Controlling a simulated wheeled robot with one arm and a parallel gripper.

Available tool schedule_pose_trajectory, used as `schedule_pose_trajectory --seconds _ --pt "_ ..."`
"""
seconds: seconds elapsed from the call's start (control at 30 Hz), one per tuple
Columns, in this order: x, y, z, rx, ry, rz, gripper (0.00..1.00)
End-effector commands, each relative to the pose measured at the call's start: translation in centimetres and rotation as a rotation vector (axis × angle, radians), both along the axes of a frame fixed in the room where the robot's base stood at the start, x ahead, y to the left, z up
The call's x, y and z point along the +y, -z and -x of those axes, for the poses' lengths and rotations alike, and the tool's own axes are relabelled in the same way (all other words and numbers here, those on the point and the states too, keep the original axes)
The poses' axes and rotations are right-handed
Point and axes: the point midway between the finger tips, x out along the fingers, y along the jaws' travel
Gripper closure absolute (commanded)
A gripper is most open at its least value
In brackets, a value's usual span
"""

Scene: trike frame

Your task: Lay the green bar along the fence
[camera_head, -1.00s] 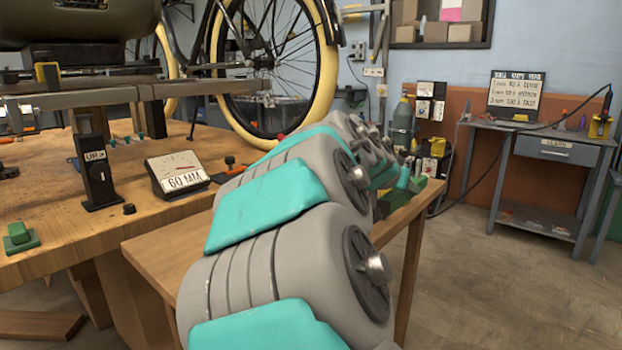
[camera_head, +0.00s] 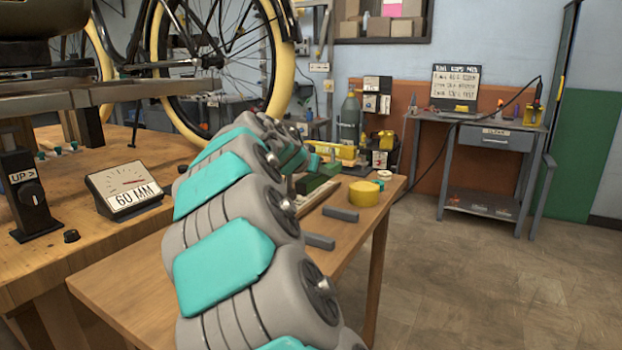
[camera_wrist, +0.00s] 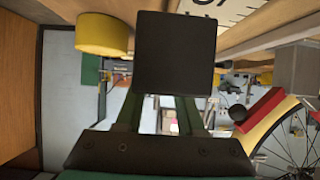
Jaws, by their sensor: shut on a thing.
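My gripper (camera_wrist: 160,112) is in the wrist view, its two fingers reaching up from a dark body. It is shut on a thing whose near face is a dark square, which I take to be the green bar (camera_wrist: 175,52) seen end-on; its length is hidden. In the head view my own arm covers the gripper. A green block (camera_head: 318,184) shows beside my arm over the small wooden table; I cannot tell whether it is held. A pale strip (camera_head: 315,198) lies just in front of it and may be the fence; contact is not clear.
On the wooden table (camera_head: 130,290) are a yellow disc (camera_head: 364,193) and grey blocks, one at the middle (camera_head: 340,213) and one nearer (camera_head: 318,241). The workbench with a 60 MM gauge (camera_head: 125,190) stands left. Open floor lies right of the table.

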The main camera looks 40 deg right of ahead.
Motion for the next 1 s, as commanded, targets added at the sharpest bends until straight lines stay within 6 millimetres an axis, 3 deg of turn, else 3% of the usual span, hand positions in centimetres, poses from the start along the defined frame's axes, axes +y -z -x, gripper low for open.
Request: schedule_pose_trajectory --seconds 0.2,0.4,0.57,0.8,1.0 --pt "-0.9 0.1 -3.6 -0.002 -0.004 0.004 1.00" --pt "-1.2 0.3 -5.1 -0.001 -0.002 0.003 1.00" --pt "-1.3 0.8 -5.3 -0.002 -0.001 0.003 1.00" --pt "-1.2 3.6 -5.3 0.000 -0.001 0.004 1.00" --pt "-1.2 3.8 -5.3 -0.003 -0.003 0.003 1.00"
